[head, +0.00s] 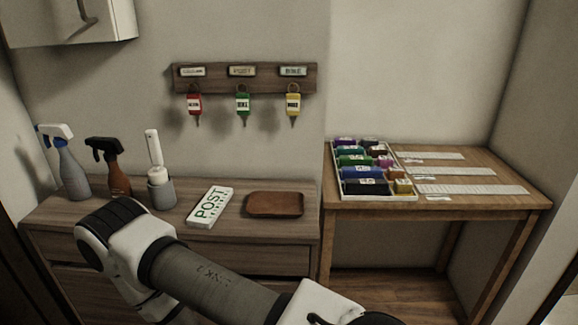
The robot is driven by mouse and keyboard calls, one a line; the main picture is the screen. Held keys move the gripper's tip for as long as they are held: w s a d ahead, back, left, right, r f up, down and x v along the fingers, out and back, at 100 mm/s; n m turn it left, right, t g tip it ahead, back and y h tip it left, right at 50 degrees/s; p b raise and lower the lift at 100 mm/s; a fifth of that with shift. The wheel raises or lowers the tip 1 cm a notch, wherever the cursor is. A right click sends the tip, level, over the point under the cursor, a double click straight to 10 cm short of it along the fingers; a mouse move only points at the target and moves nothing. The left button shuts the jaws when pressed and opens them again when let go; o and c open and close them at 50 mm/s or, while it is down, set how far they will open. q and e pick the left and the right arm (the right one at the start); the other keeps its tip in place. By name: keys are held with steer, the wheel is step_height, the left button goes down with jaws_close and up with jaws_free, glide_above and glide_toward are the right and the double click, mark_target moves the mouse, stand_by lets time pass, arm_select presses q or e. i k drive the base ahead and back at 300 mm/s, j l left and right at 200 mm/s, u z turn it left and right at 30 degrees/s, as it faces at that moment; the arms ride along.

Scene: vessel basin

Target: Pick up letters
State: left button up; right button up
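A white, flat-topped item marked "POST" (210,207) in green lies on the wooden cabinet top. It may be a stack of letters or a box; I cannot tell which. No other thing that looks like letters shows, except paper strips (456,172) on the right table. Neither gripper is in the head view. One of my arms crosses the lower foreground with its white joint at the left and its grey link running to the lower right, hiding part of the cabinet front.
The wooden cabinet (290,232) also holds a brown tray (275,205), a brush in a holder (160,190) and spray bottles (68,168). A key rack (244,78) hangs above. A table (400,207) at right bears a white organizer (345,196) of coloured items.

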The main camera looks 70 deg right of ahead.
mark_target(206, 213)
steer(key=z, duration=1.55)
steer(key=j+z, duration=0.2)
steer(key=z, duration=0.15)
steer(key=j+z, duration=0.15)
steer(key=z, duration=0.2)
steer(key=k, duration=0.05)
